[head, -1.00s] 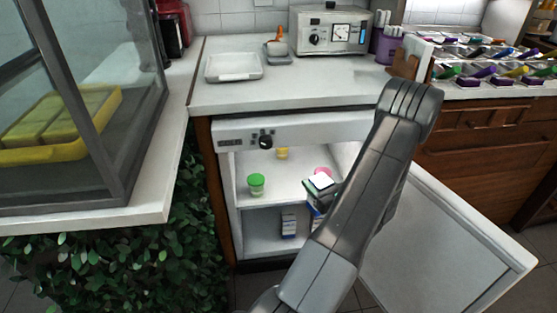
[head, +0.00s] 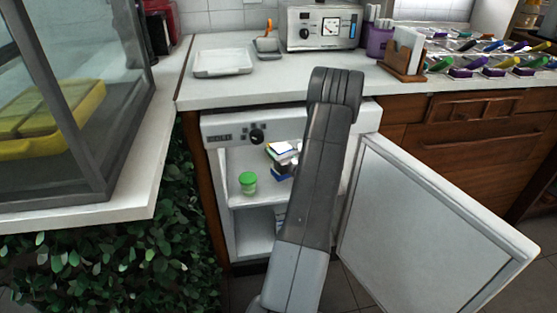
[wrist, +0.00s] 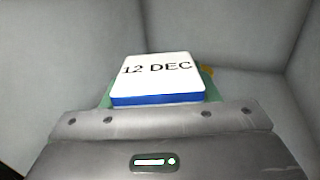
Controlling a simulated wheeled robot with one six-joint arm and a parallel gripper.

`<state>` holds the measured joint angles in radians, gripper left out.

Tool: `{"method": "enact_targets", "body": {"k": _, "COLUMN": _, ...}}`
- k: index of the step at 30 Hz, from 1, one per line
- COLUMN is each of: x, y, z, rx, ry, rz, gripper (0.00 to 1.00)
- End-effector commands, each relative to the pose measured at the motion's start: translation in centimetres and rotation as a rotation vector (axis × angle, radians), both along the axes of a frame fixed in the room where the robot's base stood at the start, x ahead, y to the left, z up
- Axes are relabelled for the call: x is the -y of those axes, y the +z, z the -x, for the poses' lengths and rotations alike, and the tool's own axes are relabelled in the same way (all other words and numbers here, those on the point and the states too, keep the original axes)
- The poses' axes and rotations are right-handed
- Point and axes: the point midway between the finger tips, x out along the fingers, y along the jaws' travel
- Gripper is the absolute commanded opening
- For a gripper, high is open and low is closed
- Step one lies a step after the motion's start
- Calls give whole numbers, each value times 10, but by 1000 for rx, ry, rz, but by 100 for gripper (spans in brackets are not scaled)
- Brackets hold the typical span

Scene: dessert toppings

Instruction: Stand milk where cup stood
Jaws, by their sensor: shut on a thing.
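The milk carton (wrist: 157,80) has a white top reading "12 DEC" and a blue edge in the wrist view. My gripper (wrist: 157,105) is shut on it. In the head view the milk (head: 283,150) is inside the open fridge, over the upper shelf, right of a green-lidded cup (head: 248,183). It looks roughly upright. A small yellow thing (wrist: 208,71) shows behind the milk in the wrist view.
The fridge door (head: 425,235) stands wide open at right. The counter (head: 215,93) above holds a white tray (head: 223,62) and an appliance (head: 320,30). A glass case stands left.

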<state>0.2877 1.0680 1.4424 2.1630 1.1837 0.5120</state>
Motion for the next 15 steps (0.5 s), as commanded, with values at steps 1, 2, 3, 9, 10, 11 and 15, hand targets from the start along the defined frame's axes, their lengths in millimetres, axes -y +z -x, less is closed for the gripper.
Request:
{"method": "enact_targets", "body": {"k": 1, "x": 0, "y": -4, "z": 0, "rx": 1, "ry": 0, "rz": -1, "gripper": 10}}
{"method": "enact_targets", "body": {"k": 2, "x": 0, "y": -7, "z": 0, "rx": 0, "ry": 0, "rz": -1, "gripper": 10}}
{"method": "enact_targets", "body": {"k": 3, "x": 0, "y": -13, "z": 0, "rx": -1, "ry": 0, "rz": -1, "gripper": 10}}
{"method": "enact_targets", "body": {"k": 9, "x": 0, "y": -35, "z": 0, "rx": 2, "ry": 0, "rz": 0, "gripper": 10}}
{"method": "enact_targets", "body": {"k": 10, "x": 0, "y": -35, "z": 0, "rx": 3, "ry": 0, "rz": -1, "gripper": 10}}
{"method": "enact_targets", "body": {"k": 11, "x": 0, "y": -34, "z": 0, "rx": 3, "ry": 0, "rz": -1, "gripper": 10}}
{"method": "enact_targets", "body": {"k": 15, "x": 0, "y": -33, "z": 0, "rx": 2, "ry": 0, "rz": 0, "gripper": 10}}
